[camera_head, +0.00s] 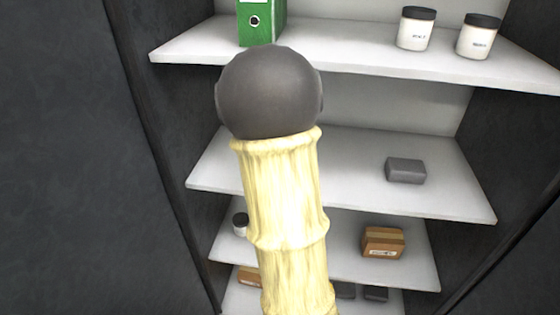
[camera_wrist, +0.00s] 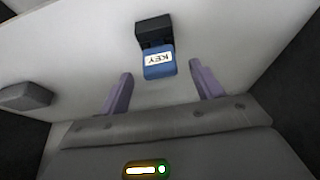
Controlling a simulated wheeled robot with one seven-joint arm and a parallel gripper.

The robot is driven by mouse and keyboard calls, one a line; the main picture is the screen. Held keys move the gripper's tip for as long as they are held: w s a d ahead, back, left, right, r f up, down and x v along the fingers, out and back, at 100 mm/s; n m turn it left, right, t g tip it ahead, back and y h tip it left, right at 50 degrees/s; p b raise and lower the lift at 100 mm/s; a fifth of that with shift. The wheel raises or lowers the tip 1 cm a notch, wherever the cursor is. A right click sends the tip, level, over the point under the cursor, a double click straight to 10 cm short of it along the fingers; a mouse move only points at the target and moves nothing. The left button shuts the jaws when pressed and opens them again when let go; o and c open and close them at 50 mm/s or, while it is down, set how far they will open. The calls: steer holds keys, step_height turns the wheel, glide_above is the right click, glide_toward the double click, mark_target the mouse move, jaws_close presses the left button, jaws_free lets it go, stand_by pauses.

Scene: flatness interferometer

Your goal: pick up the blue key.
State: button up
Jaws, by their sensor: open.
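The blue key (camera_wrist: 158,69) shows in the wrist view, a small blue piece with a white label reading KEY and a black part (camera_wrist: 154,32) at its far end. It is on or against a white shelf surface (camera_wrist: 235,30). My gripper (camera_wrist: 160,82) is open, with its two purple fingers apart on the left and right, and the key lies ahead between their lines. I cannot tell whether the fingers touch anything. In the head view my arm covers the middle of the shelves, and neither the key nor the gripper fingers show there.
A grey block (camera_head: 405,170) lies on the middle shelf (camera_head: 350,145); a grey block (camera_wrist: 25,96) also shows at left in the wrist view. A cardboard box (camera_head: 383,242) sits lower. Dark walls flank the shelves.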

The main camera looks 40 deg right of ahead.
steer(key=x, duration=0.3)
steer(key=shift+f, duration=0.1)
stand_by(0.3)
steer(key=c, duration=1.1)
